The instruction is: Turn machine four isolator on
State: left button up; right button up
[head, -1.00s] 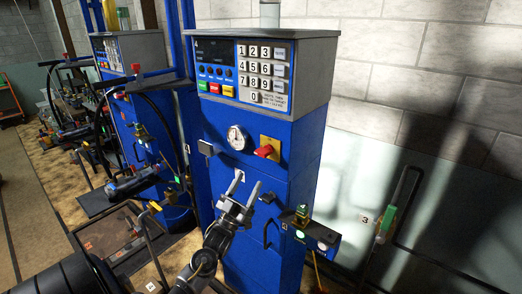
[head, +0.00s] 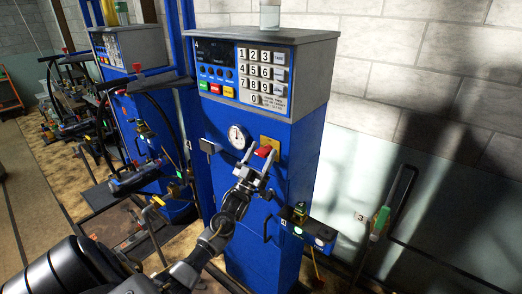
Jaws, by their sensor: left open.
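The machine marked 4 is a blue cabinet (head: 296,158) with a grey head carrying a keypad (head: 262,72). Its isolator is a red handle (head: 264,151) on a yellow plate (head: 271,143), on the cabinet front below the keypad. My left gripper (head: 260,163) is open, with its fingertips at the red handle, one finger on each side as seen here. I cannot tell whether the fingers touch it. The gripper hides part of the cabinet front below the handle. My right gripper is not in view.
A round gauge (head: 238,137) and a small grey box (head: 209,146) sit left of the isolator. A small shelf (head: 308,232) with a green light juts out at the lower right. A second blue machine (head: 139,108) stands to the left. A green-gripped lever (head: 380,220) is at the right.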

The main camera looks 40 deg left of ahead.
pick_arm(q)
jog(key=c, duration=1)
